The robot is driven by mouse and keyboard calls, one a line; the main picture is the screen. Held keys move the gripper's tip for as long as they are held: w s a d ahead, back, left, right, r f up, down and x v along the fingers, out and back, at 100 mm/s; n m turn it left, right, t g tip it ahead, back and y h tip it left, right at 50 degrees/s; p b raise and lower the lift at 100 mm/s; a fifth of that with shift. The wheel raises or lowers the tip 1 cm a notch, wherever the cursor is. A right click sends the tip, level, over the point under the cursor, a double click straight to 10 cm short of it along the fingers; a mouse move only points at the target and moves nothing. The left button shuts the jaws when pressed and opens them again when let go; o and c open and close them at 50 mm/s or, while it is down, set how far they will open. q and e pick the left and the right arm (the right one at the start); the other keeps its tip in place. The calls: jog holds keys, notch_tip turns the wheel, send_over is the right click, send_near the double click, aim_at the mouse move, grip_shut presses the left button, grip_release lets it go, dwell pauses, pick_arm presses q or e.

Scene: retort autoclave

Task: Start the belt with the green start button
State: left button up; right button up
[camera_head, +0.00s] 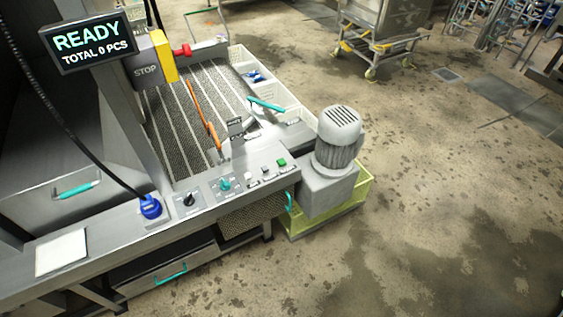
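The belt (195,108), grey with light lengthwise strips, lies behind the panel. A display (86,41) at the upper left reads READY, TOTAL 0 PCS. Neither of my grippers shows in the head view.
A grey motor (338,140) stands right of the panel above a yellow-green tray (365,190). A yellow STOP box (163,58) with a red button is on the post. A blue plug (151,207) with a black cable sits left.

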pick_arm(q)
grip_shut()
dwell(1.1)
